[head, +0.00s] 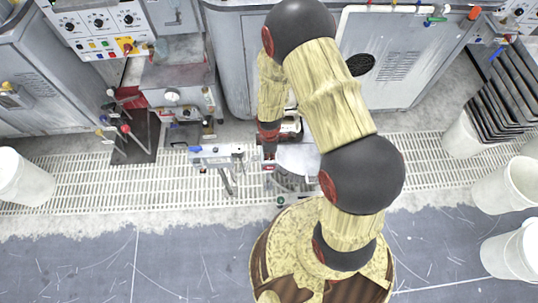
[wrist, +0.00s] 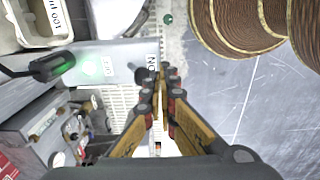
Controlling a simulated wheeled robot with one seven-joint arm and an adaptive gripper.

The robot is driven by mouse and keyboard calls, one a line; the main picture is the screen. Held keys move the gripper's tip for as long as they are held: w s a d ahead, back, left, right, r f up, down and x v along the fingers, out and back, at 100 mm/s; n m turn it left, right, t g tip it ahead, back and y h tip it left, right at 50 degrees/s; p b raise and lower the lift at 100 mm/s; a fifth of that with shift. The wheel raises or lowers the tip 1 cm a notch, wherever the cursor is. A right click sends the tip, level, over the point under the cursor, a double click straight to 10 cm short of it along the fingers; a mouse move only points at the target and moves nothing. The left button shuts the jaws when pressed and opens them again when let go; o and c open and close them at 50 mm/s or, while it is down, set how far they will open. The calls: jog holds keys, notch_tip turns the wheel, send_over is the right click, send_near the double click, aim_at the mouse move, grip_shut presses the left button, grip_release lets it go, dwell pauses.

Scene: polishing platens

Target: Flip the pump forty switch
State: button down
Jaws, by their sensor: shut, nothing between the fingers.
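In the wrist view my gripper (wrist: 160,75) is shut and empty, its fingertips together over the right end of a pale grey panel (wrist: 92,50). A small dark knob or switch (wrist: 140,76) stands just left of the fingertips, beside partly covered lettering that looks like "ON". I cannot tell whether the fingers touch it. No label reading pump forty is legible. In the head view my arm covers much of the work spot and I cannot make out the fingertips.
In the head view a small stand with a blue knob (head: 213,153) is left of my arm. White buckets (head: 505,185) stand at the right. The floor (head: 80,262) in front is clear. A cream bin (wrist: 38,22) marked "100" shows in the wrist view.

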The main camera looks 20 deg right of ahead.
jog(key=shift+f+b, duration=0.3)
jog(key=shift+f, duration=0.15)
jog(key=shift+r, duration=0.1)
notch_tip(320, 180, up, 7)
jog(key=p, duration=0.5)
dwell(0.6)
dwell(0.5)
